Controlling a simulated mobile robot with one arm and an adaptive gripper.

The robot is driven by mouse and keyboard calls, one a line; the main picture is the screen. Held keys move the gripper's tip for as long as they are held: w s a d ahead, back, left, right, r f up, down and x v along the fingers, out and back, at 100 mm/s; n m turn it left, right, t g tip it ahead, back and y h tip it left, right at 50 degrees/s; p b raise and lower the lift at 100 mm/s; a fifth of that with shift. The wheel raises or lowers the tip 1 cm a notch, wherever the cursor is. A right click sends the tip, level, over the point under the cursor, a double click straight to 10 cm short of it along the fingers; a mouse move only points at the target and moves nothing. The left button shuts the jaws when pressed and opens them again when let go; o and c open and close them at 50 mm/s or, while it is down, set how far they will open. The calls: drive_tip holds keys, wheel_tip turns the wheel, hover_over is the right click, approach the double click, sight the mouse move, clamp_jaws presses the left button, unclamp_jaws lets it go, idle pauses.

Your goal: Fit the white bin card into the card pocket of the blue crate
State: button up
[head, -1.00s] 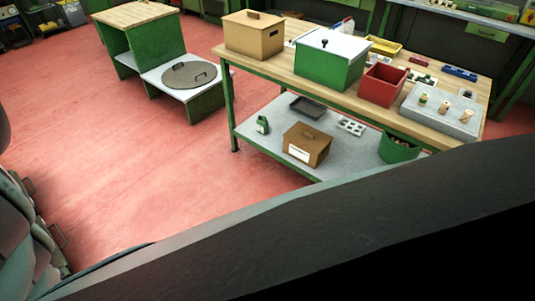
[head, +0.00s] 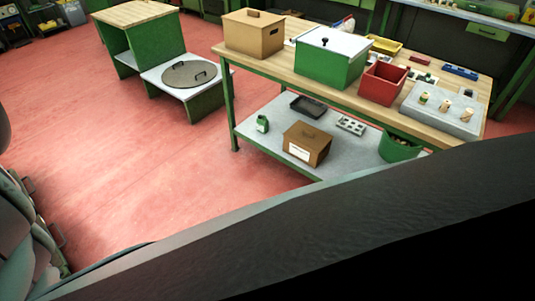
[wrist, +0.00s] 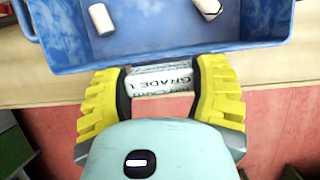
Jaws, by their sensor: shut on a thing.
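In the wrist view the blue crate (wrist: 165,32) spans the top, with its near wall facing my gripper. Two pale cork stoppers (wrist: 101,19) lie inside it. My gripper (wrist: 162,71), with yellow ribbed fingers, is shut on the white bin card (wrist: 162,84), which has printed text including "GRADE 1". The card is just in front of the crate's near wall; I cannot tell whether it touches it. The card pocket is not clearly visible, hidden behind the card and fingers or under the rim. The head view does not show the gripper, card or blue crate.
In the head view a wooden workbench (head: 280,65) carries a cardboard box (head: 253,38), a green box with a white lid (head: 330,68), a red bin (head: 383,85) and a grey block with stoppers (head: 430,113). Red floor (head: 120,160) is open to the left.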

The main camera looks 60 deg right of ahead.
drive_tip(key=shift+d+f+b, duration=0.1)
drive_tip(key=shift+f+b, duration=0.2)
drive_tip(key=shift+f, duration=0.2)
drive_tip(key=o, duration=1.1)
drive_tip(key=shift+r, duration=0.1)
drive_tip(key=shift+w+r, duration=0.1)
drive_tip(key=shift+r, duration=0.25)
drive_tip(key=shift+v, duration=5.65)
drive_tip(key=shift+d+f, duration=0.1)
drive_tip(key=shift+d, duration=0.05)
